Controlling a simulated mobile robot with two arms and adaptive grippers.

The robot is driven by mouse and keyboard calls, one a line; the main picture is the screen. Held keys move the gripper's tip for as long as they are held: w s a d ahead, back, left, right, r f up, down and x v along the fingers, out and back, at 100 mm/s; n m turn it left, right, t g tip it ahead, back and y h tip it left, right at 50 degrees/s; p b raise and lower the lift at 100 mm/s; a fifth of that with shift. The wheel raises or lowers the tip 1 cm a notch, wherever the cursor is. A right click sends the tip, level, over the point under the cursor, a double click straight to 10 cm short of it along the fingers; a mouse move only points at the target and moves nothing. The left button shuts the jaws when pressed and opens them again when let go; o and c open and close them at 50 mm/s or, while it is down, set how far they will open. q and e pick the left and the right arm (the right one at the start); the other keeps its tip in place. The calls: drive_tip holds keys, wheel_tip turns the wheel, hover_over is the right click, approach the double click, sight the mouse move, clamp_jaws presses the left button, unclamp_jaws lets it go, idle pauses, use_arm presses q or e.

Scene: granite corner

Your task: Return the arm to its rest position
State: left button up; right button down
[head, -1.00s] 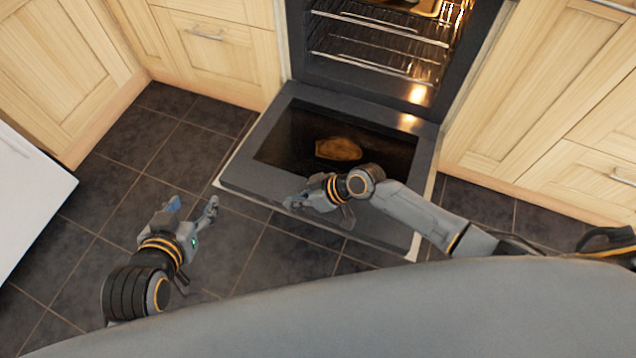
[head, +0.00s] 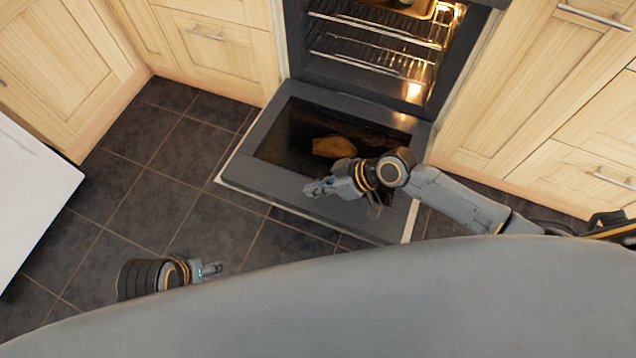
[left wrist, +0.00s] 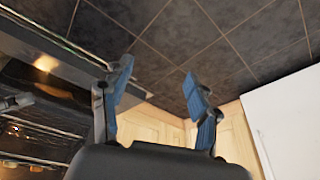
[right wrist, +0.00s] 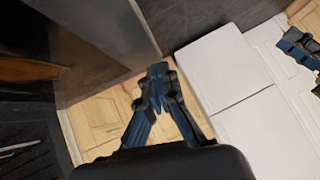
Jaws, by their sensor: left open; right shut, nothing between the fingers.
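My right gripper (head: 320,187) is above the open oven door (head: 240,170) in the head view. In the right wrist view its blue fingertips (right wrist: 158,75) are together with nothing between them. My left gripper (head: 212,269) is low at the left in the head view, over the tiled floor and partly hidden by my own body. In the left wrist view its two blue fingers (left wrist: 160,82) stand apart with nothing between them.
The oven (head: 372,55) is open and lit, with wire racks and a tray (head: 425,8) inside. A brown patch (head: 333,147) shows on the door's inner panel. Wooden cabinets flank the oven. A white unit (head: 35,190) stands at the left. Dark floor tiles (head: 150,200) are clear between.

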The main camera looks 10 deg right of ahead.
use_arm(q)
drive_tip(key=shift+f, duration=0.4)
use_arm(e)
drive_tip(key=shift+s+d+r, duration=0.2)
drive_tip(key=shift+d+r, duration=0.05)
drive_tip(key=shift+r, duration=0.05)
